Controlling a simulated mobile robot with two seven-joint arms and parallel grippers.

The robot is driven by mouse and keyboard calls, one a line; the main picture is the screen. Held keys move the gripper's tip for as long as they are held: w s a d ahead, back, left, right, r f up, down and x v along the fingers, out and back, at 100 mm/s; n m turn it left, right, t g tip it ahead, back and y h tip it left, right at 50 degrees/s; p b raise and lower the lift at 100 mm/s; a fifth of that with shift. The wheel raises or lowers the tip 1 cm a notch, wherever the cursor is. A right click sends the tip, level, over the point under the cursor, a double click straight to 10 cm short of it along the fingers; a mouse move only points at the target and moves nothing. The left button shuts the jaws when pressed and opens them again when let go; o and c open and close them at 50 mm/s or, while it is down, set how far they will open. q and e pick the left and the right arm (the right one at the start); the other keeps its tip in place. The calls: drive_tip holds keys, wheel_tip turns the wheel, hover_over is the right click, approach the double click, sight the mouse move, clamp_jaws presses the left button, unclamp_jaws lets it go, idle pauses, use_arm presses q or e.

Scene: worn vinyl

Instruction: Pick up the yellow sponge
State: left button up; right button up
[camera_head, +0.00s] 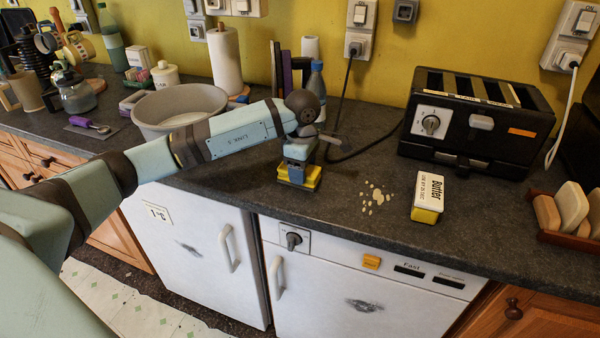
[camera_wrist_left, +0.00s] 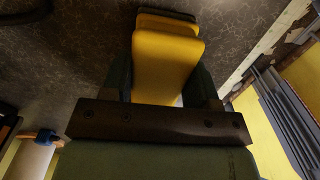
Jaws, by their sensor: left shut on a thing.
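The yellow sponge (camera_head: 313,178) is at the front part of the dark countertop, under my left gripper (camera_head: 297,172). My left gripper points down and is shut on the sponge. In the left wrist view the sponge (camera_wrist_left: 165,62) fills the space between the two dark fingers (camera_wrist_left: 165,85). I cannot tell whether the sponge touches the counter or is slightly above it. My right gripper is not in view.
A butter box (camera_head: 428,198) and pale crumbs (camera_head: 375,197) lie to the right on the counter (camera_head: 340,210). A black toaster (camera_head: 475,120) stands behind them. A grey basin (camera_head: 180,108), paper towel roll (camera_head: 225,60) and blue bottle (camera_head: 317,85) stand behind my left arm.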

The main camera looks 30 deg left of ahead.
use_arm(q)
wheel_tip(320, 180, up, 20)
drive_tip(key=p, duration=0.1)
idle(0.5)
drive_tip(key=shift+o, duration=0.4)
